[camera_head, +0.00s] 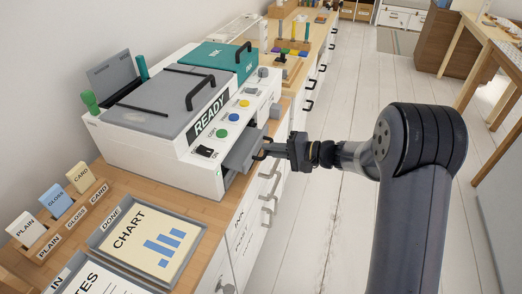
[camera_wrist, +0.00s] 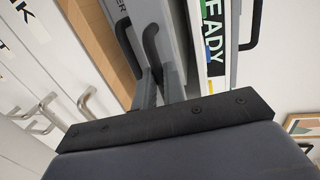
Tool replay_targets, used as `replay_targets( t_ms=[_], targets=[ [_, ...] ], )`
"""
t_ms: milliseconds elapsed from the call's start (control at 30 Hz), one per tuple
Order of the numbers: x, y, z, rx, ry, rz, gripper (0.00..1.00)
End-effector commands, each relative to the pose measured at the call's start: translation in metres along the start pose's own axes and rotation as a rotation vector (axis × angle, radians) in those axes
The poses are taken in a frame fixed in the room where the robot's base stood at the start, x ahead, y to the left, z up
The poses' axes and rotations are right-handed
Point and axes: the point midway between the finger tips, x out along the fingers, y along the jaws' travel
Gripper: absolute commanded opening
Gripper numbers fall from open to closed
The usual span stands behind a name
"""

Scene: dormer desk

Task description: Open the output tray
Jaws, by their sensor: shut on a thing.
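The printer (camera_head: 180,120) is a white box with a grey lid, a teal ink cover and a front panel reading READY. Its grey output tray (camera_head: 243,150) sticks out of the front, below the coloured buttons. The tray also shows in the wrist view (camera_wrist: 172,25), with its dark handle (camera_wrist: 151,42). My gripper (camera_head: 268,150) reaches in from the right and is shut on the tray's handle. In the wrist view my gripper's fingers (camera_wrist: 158,85) close at the handle's lower end. The exact contact is partly hidden.
The printer stands on a wooden counter (camera_head: 150,183) over white drawers with metal handles (camera_head: 268,190). A DONE tray (camera_head: 193,225) with a chart lies at the front, beside PLAIN, GLOSS and CARD holders (camera_head: 62,228). The floor (camera_head: 335,100) to the right is clear.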

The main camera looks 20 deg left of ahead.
Motion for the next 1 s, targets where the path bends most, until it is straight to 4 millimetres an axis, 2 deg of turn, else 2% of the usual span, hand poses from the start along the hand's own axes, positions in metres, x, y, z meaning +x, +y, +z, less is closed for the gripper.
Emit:
replay_targets(
  t_ms=[33,300,500,700,833,1000],
  targets=[
    [-0.015,0.009,-0.001,0.0,0.006,0.0,0.0],
    [-0.096,0.026,-0.001,0.001,0.008,0.001,0.0],
    [-0.147,0.035,-0.001,0.001,0.005,0.002,0.0],
    [-0.181,0.041,0.0,0.001,0.002,0.001,0.0],
    [-0.192,0.043,0.0,0.002,0.0,0.001,0.0],
    [-0.197,0.044,0.001,0.002,-0.001,0.001,0.0]
  ],
)
